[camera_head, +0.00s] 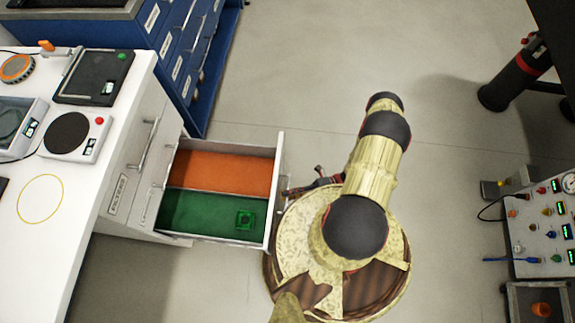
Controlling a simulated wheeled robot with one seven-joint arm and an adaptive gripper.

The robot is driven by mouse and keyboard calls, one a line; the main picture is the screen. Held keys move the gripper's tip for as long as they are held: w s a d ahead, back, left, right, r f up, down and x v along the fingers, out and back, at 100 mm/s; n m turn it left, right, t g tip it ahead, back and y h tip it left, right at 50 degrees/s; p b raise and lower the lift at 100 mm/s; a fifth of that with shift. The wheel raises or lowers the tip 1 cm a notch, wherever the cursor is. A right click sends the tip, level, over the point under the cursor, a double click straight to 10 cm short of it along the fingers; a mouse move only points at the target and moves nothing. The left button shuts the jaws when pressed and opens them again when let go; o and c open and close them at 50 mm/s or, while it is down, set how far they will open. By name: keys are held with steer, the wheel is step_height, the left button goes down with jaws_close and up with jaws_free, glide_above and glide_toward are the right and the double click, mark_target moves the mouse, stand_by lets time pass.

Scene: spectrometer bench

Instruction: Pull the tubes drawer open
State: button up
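A drawer (277,195) stands pulled out from the white bench's cabinet, its front panel towards my arm. My gripper (292,190) is at the outer face of the drawer front, small and dark, partly hidden by my arm. The drawer's handle is not clearly seen, so I cannot tell whether the fingers are around it or touching it.
The white bench (85,210) carries a black-topped device (93,76) and a round-plated device (68,133). A blue drawer cabinet (190,50) stands behind. A control panel (540,225) with knobs is at the right. The grey floor between is clear beyond my arm.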

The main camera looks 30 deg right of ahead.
steer(key=v, duration=1.1)
steer(key=shift+d, duration=0.4)
steer(key=shift+s, duration=0.1)
